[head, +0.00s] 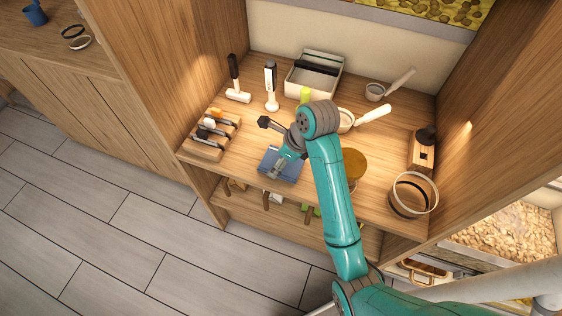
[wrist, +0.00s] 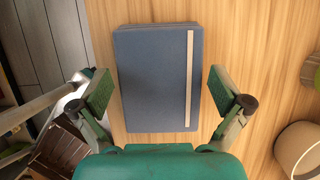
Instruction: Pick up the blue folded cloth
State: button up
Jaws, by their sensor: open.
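A flat blue rectangle (wrist: 155,80) with a pale band down its right side lies on the wooden shelf board. It looks more like a banded notebook than a folded cloth, and I see no other blue cloth on the board. It also shows in the head view (head: 291,173) near the board's front edge, partly covered by my gripper. My gripper (wrist: 159,92) is open over it, with one green finger pad to its left and one to its right. A gap shows between each pad and the blue edges. Nothing is held.
A wooden rack (head: 207,146) stands left of it, with a hammer (head: 236,82) behind. A grey tray (head: 315,75) is at the back. A round brown-yellow thing (head: 354,162) and a round container (head: 412,195) stand to the right. The shelf's side walls rise on both sides.

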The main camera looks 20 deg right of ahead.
jog(key=shift+f, duration=0.2)
dwell(0.3)
jog(key=c, duration=0.8)
jog(key=shift+r, duration=0.1)
